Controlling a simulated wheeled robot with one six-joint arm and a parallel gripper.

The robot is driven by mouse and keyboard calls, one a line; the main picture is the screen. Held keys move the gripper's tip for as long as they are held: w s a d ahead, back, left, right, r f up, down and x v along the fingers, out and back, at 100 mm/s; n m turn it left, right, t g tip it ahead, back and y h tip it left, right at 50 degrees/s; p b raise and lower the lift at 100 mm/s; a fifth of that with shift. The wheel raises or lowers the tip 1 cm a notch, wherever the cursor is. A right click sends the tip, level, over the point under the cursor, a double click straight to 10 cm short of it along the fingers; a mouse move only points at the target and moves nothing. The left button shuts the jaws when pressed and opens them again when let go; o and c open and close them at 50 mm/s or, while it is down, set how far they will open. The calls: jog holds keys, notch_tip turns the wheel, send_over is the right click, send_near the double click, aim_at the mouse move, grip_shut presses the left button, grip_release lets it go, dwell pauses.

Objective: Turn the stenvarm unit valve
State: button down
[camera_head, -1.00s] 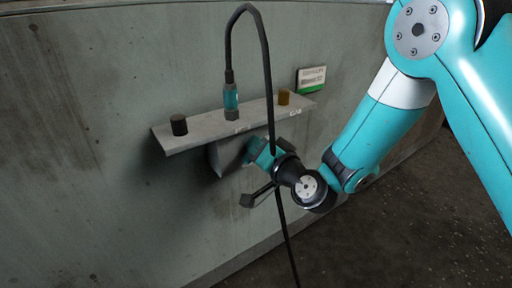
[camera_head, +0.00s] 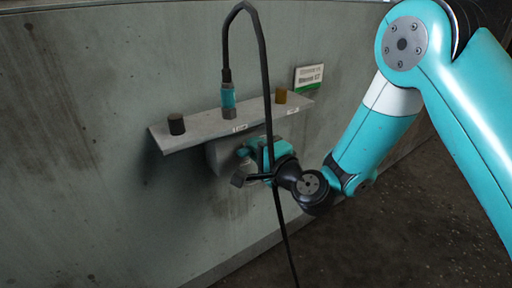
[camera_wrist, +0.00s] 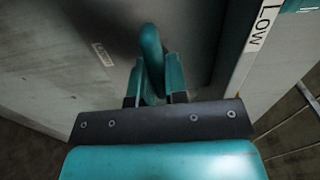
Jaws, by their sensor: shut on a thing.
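In the wrist view, a teal curved handle (camera_wrist: 151,45), which looks like the valve's lever, stands between the two fingers of my gripper (camera_wrist: 154,84). My gripper is shut on it. In the head view, my gripper (camera_head: 250,153) reaches under the front of a grey shelf (camera_head: 190,136), against the grey box (camera_head: 219,157) below it. There the handle is mostly hidden by my gripper and wrist. A white label reading "Low" (camera_wrist: 263,25) is on an edge to the right in the wrist view.
A black cable (camera_head: 267,90) loops from the connector and hangs close by my wrist. A sign (camera_head: 309,77) is on the curved wall. Floor at right is clear.

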jog(key=shift+m, duration=0.3)
jog(key=c, duration=1.1)
grip_release()
jog(key=shift+c, duration=0.2)
